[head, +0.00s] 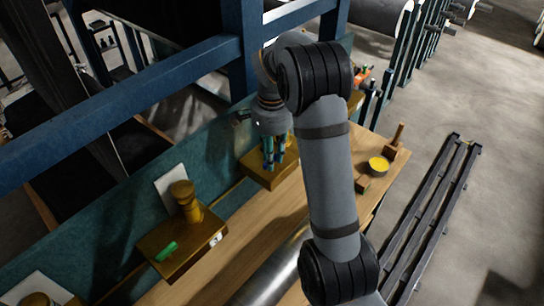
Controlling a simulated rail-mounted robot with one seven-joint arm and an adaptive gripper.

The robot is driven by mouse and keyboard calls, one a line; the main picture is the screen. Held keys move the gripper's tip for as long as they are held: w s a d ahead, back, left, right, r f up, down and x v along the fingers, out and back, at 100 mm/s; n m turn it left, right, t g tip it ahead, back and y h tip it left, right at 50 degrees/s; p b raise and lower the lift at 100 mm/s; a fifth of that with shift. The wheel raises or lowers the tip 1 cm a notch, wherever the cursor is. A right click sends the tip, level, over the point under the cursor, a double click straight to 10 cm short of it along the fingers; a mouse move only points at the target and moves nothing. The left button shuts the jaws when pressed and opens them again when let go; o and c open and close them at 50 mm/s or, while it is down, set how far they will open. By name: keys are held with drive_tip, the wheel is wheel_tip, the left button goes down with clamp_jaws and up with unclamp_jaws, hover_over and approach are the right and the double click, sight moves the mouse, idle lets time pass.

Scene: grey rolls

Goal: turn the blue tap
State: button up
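My gripper (270,163) points down over a brass-coloured block (258,175) on the wooden bench, left of my forearm. Its narrow fingers show bluish parts, and I cannot tell whether some of that blue belongs to a tap there. I cannot make out a blue tap clearly anywhere else. I cannot tell whether the fingers are open or shut, or whether they touch anything. A similar brass block (190,250) at the lower left carries a green handle (166,251) and an upright brass fitting (185,203). My arm hides part of the bench.
The wooden bench (225,218) runs diagonally, with a teal back panel (110,205) behind it. A yellow-topped round pot (378,166) and a wooden piece (397,138) stand right of my arm. A metal cylinder (268,280) lies in front. Blue frame beams (120,108) cross above.

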drive_tip(key=shift+o, duration=1.4)
drive_tip(key=shift+r, duration=0.1)
wheel_tip(320, 180, up, 12)
drive_tip(key=shift+f, duration=0.2)
wheel_tip(320, 180, down, 12)
drive_tip(key=shift+s+r, duration=0.1)
drive_tip(key=shift+r, duration=0.15)
drive_tip(key=shift+n+p, duration=0.8)
drive_tip(key=shift+p, duration=0.25)
drive_tip(key=shift+f, duration=0.15)
